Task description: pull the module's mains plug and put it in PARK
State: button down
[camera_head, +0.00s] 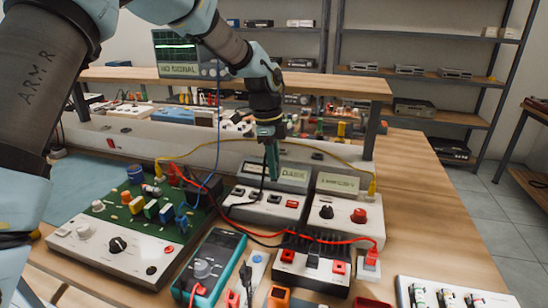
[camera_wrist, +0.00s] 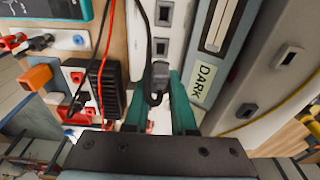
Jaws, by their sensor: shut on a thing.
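My gripper (camera_head: 272,165) points down over the rear of the white module with the display reading DARK (camera_head: 277,176). In the wrist view its two teal fingers (camera_wrist: 160,100) are on either side of a dark mains plug (camera_wrist: 160,76), shut on it. A black cable runs from the plug toward the top of that view. The module's DARK label (camera_wrist: 203,82) shows right of the fingers. I cannot tell whether the plug is seated or clear of a socket. No marking that reads PARK is legible.
A pale rail with inlet-like sockets (camera_wrist: 287,57) runs behind the module. A second white module with knobs (camera_head: 343,215) stands to its right. Red leads (camera_head: 310,237) and a yellow lead (camera_head: 330,167) cross nearby. A green circuit board (camera_head: 150,205) and multimeter (camera_head: 208,268) stand left.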

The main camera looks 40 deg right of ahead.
jog(key=shift+f+b, duration=1.85)
jog(key=shift+f, duration=0.45)
jog(key=shift+f, duration=0.95)
dwell(0.8)
jog(key=c, duration=0.7)
grip_release()
jog(key=shift+o, duration=0.2)
jog(key=r, duration=0.3)
jog(key=r+b, duration=0.1)
jog(key=r, duration=0.3)
jog(key=w+r+b, duration=0.1)
jog(key=r, duration=0.2)
jog(key=shift+a+r, duration=0.25)
jog(key=shift+a, duration=0.05)
jog(key=shift+r+p, duration=2.4)
jog(key=shift+r, duration=0.25)
